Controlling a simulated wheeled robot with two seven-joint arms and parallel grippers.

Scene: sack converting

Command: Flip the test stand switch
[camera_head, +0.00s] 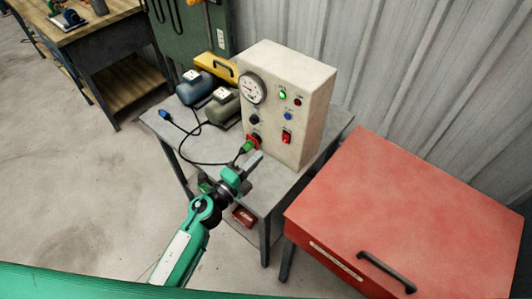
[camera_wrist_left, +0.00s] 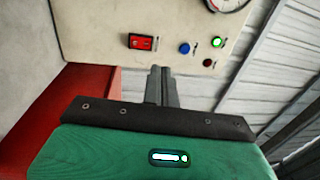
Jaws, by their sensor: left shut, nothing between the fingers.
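The test stand is a cream box (camera_head: 312,92) on a grey table, with a gauge and controls on its front panel. A red rocker switch (camera_head: 286,137) sits low on that panel; it also shows in the left wrist view (camera_wrist_left: 142,42). A green lamp (camera_head: 282,95) is lit above it. My left gripper (camera_head: 256,158) is shut and empty, in front of the lower panel. In the left wrist view its closed fingertips (camera_wrist_left: 160,70) point at the panel, below and right of the switch. They appear apart from the switch. My right gripper is out of view.
A blue button (camera_head: 288,116) and a dark red lamp (camera_head: 297,102) are near the switch. Two motors (camera_head: 222,108) stand left of the box. A red cabinet (camera_head: 420,200) stands at right.

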